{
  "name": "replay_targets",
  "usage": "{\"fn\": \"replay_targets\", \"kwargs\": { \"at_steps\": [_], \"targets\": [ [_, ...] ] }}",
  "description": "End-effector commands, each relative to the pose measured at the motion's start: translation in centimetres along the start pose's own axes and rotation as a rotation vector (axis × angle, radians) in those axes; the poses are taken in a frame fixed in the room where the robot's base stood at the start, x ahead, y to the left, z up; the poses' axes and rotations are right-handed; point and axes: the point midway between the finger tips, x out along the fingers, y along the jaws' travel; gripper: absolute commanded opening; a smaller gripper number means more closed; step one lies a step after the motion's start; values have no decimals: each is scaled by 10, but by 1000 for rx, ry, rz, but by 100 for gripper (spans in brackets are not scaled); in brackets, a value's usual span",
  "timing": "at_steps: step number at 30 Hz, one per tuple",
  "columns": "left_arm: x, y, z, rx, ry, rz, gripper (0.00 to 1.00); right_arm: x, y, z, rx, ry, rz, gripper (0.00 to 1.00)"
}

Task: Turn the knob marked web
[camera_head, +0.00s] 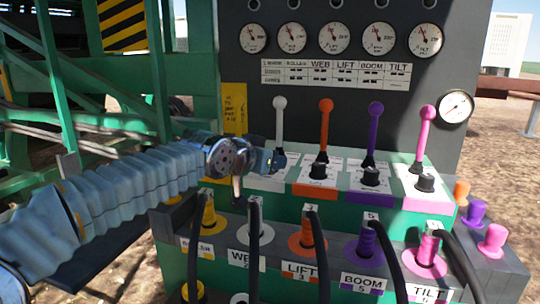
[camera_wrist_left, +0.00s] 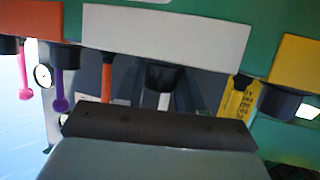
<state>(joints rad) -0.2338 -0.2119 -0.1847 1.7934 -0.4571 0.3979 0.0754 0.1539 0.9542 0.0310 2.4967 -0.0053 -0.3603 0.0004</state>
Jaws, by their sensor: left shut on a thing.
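My left gripper (camera_head: 268,162) reaches in from the left to the white section of the control panel, below the white lever (camera_head: 280,118). It hides the knob there in the head view. In the left wrist view, which looks upside down, the black knob marked web (camera_wrist_left: 163,76) sits beside the white panel strip (camera_wrist_left: 165,33). My left gripper (camera_wrist_left: 163,92) is shut on this knob, with a finger on each side. The knob's pointer and angle cannot be made out. My right gripper is in neither view.
To the right are the orange (camera_head: 326,130), purple (camera_head: 374,135) and pink (camera_head: 424,140) levers, with black knobs below them. Coloured fittings with thick black hoses (camera_head: 317,250) stand in front. A row of gauges (camera_head: 342,39) is above. Green steel framework (camera_head: 85,80) stands at left.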

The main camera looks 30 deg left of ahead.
Motion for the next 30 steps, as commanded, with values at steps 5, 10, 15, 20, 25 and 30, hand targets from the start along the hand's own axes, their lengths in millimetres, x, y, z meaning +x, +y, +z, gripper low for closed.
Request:
{"fn": "replay_targets", "kwargs": {
  "at_steps": [5,10,15,20,25,30],
  "targets": [
    [0,0,-1,1,3,1,7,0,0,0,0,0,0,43],
    [0,0,-1,1,3,1,42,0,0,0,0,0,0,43],
    [0,0,0,1,2,1,58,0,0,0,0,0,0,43],
    [0,0,0,1,1,1,58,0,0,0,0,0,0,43],
    [-9,0,0,0,3,0,58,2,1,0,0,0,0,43],
    [-43,-1,0,-1,6,-1,58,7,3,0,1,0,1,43]
  ]
}}
